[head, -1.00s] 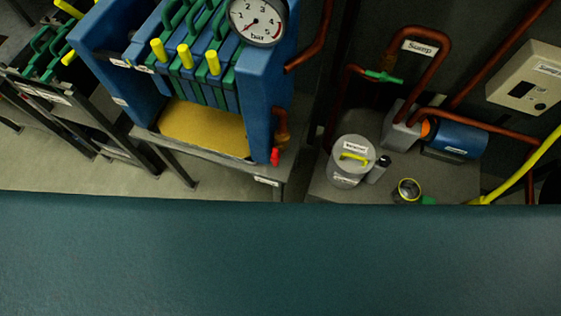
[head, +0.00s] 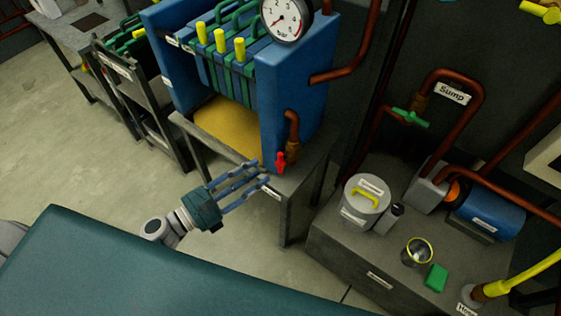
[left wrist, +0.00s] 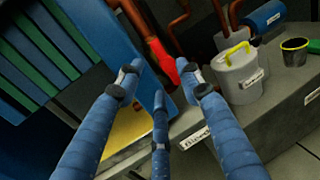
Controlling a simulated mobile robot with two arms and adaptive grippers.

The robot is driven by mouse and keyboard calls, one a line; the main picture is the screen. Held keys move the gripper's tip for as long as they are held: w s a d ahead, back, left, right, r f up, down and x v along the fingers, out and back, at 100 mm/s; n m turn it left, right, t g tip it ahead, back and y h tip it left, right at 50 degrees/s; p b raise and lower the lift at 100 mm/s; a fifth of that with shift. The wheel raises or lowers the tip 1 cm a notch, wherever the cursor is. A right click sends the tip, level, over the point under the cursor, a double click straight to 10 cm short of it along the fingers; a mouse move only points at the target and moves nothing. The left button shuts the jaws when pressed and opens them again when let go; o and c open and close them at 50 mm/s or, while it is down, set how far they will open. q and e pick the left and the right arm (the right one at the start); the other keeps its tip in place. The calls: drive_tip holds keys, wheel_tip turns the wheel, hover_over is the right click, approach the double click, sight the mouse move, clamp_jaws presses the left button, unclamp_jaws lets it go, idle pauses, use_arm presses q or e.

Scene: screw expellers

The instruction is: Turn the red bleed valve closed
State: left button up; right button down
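The red bleed valve (head: 281,162) has a small red handle on a copper pipe and brass fitting, at the lower right of the blue press. Its handle points roughly up and down in the head view. It also shows in the left wrist view as a large red handle (left wrist: 161,61), just beyond and between the fingertips. My left gripper (head: 258,177) is open, with its blue fingers spread and pointing at the valve from the left. The fingers (left wrist: 165,80) appear apart from the handle and hold nothing. My right gripper is in neither view.
The blue press (head: 290,85) with its pressure gauge (head: 287,17) stands above the valve. A yellow sheet (head: 225,128) lies under its plates. To the right, a grey bench (head: 340,250) carries a lidded canister (head: 367,208), a cup (head: 417,252), a green block (head: 436,278) and a blue motor (head: 487,213).

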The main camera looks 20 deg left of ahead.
sight(279, 160)
use_arm(q)
drive_tip(key=p+x, duration=0.1)
drive_tip(key=x, duration=0.7)
drive_tip(key=shift+w+d+f, duration=0.1)
drive_tip(key=shift+w+d, duration=0.1)
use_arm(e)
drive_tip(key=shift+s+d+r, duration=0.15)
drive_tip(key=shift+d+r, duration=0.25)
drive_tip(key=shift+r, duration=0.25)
use_arm(q)
clamp_jaws()
